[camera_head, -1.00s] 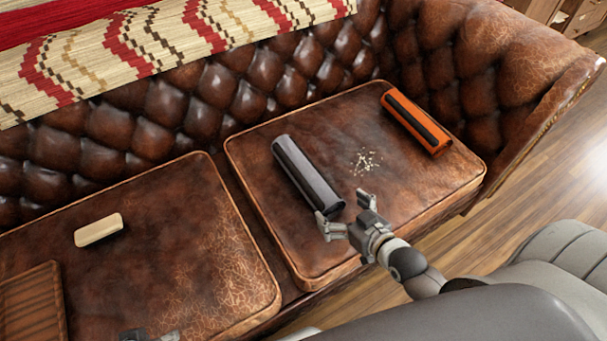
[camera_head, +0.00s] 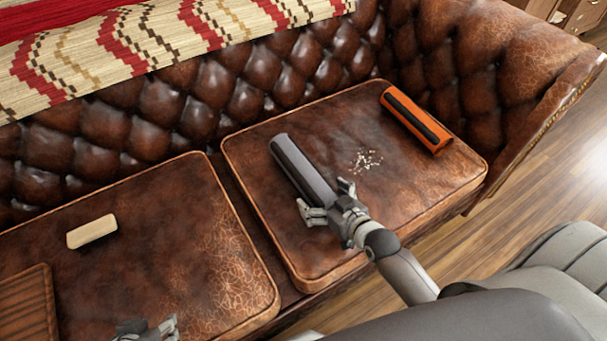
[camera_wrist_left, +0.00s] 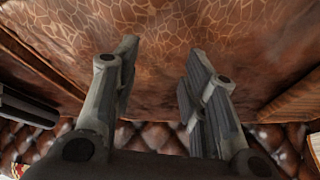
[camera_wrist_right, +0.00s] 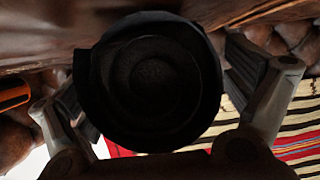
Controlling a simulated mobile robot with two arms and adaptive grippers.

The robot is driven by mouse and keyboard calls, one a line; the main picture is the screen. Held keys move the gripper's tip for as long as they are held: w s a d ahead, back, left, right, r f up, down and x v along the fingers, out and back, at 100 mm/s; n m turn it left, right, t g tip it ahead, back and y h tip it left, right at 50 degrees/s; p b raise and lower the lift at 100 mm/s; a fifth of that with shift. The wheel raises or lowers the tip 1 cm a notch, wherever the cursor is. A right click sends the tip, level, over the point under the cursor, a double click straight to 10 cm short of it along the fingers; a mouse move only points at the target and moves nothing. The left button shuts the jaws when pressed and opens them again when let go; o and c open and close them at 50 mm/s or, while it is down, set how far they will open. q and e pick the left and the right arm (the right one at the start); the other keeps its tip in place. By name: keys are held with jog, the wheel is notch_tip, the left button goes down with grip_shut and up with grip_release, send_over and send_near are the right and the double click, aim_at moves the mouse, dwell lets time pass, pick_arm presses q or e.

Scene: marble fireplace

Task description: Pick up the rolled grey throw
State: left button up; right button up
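The rolled grey throw (camera_head: 302,168) lies lengthwise on the right-hand seat cushion. My right gripper (camera_head: 328,202) is at its near end, one finger on each side. In the right wrist view the roll's dark round end (camera_wrist_right: 150,85) fills the space between the two spread fingers (camera_wrist_right: 160,100). The right finger shows a gap to the roll; contact on the left side is unclear. My left gripper (camera_head: 147,328) is low over the left-hand cushion, at the bottom edge of the head view. In the left wrist view its fingers (camera_wrist_left: 158,75) are apart with nothing between them.
An orange and black object (camera_head: 415,120) lies on the right-hand cushion, with pale crumbs (camera_head: 365,160) between it and the throw. A cream block (camera_head: 92,231) and a wooden ribbed object (camera_head: 25,308) are on the left-hand cushion. The tufted backrest (camera_head: 215,95) rises behind.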

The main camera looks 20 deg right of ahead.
jog(key=c, duration=1)
jog(key=shift+r, duration=0.15)
